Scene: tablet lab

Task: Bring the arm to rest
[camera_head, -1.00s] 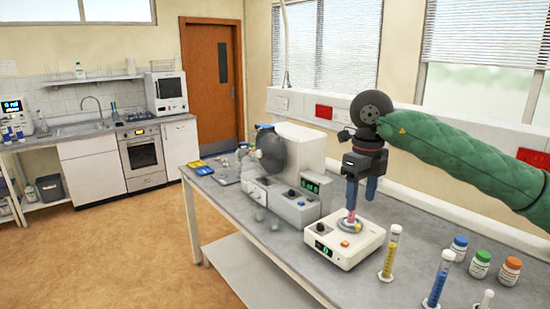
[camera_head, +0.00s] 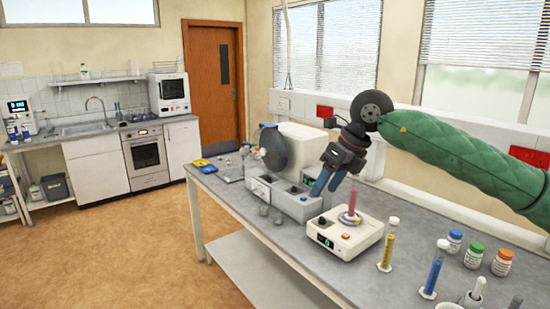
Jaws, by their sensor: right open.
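My right gripper (camera_head: 325,184) is open and empty. It hangs tilted down and to the left, above the bench and in front of the grey-white machine. My right arm, in a green quilted sleeve, comes in from the right edge. A pink-red tube (camera_head: 352,202) stands upright on the round plate of the small white device (camera_head: 346,240), just right of the fingertips and apart from them. My left gripper is not in view.
The machine with a round drum (camera_head: 298,150) stands behind the gripper. Measuring cylinders with yellow (camera_head: 388,250) and blue (camera_head: 433,275) liquid and several capped bottles (camera_head: 474,256) stand on the right of the bench (camera_head: 240,205). A mortar (camera_head: 472,297) is at the front edge.

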